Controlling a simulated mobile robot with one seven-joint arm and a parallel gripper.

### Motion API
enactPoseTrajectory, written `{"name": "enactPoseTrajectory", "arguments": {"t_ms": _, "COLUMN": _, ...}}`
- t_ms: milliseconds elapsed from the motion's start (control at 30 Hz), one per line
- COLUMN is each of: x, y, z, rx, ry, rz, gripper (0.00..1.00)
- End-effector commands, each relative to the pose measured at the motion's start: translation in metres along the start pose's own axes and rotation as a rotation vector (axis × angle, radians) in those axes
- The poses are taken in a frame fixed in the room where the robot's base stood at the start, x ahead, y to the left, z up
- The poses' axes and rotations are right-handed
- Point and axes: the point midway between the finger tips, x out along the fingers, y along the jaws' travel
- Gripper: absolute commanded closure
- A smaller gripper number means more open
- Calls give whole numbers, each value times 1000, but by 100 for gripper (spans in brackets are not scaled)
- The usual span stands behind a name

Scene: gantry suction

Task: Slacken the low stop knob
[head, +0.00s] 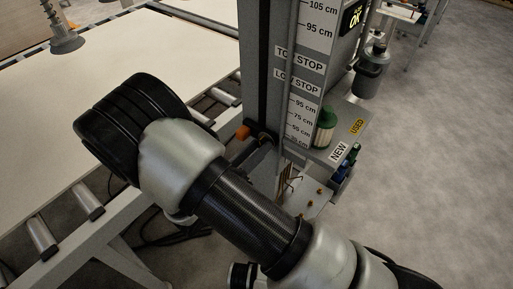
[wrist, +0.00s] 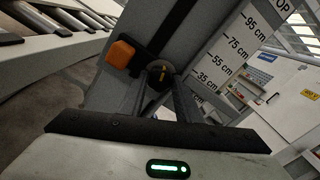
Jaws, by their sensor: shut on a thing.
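In the wrist view my gripper (wrist: 164,92) is shut on a round dark knob (wrist: 159,71) with a yellow mark on its face. The fingers sit on either side of it. The knob is on a dark bar against the grey column (wrist: 193,35), beside an orange block (wrist: 120,53). In the head view the orange block (head: 243,132) shows at the column's left side, below the LOW STOP label (head: 297,82). My arm hides most of the gripper there, and I cannot make out the knob.
A centimetre scale (head: 302,122) runs down the column. A roller table with a pale board (head: 60,110) lies left, a suction cup (head: 65,38) above it. Right of the column, a shelf (head: 343,142) holds a green-and-white container (head: 325,128). Open floor (head: 440,150) lies further right.

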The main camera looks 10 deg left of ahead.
Motion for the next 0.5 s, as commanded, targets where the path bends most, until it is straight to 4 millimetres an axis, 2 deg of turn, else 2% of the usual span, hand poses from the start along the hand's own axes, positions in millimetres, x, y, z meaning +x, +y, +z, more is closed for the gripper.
{"name": "enactPoseTrajectory", "arguments": {"t_ms": 200, "x": -1, "y": 0, "z": -2, "rx": -1, "ry": 3, "rz": 1, "gripper": 92}}
{"name": "enactPoseTrajectory", "arguments": {"t_ms": 233, "x": -1, "y": 0, "z": -2, "rx": -1, "ry": 3, "rz": 1, "gripper": 64}}
{"name": "enactPoseTrajectory", "arguments": {"t_ms": 300, "x": -1, "y": 0, "z": -1, "rx": -1, "ry": 2, "rz": 1, "gripper": 53}}
{"name": "enactPoseTrajectory", "arguments": {"t_ms": 500, "x": 0, "y": 0, "z": -1, "rx": 1, "ry": 1, "rz": 1, "gripper": 51}}
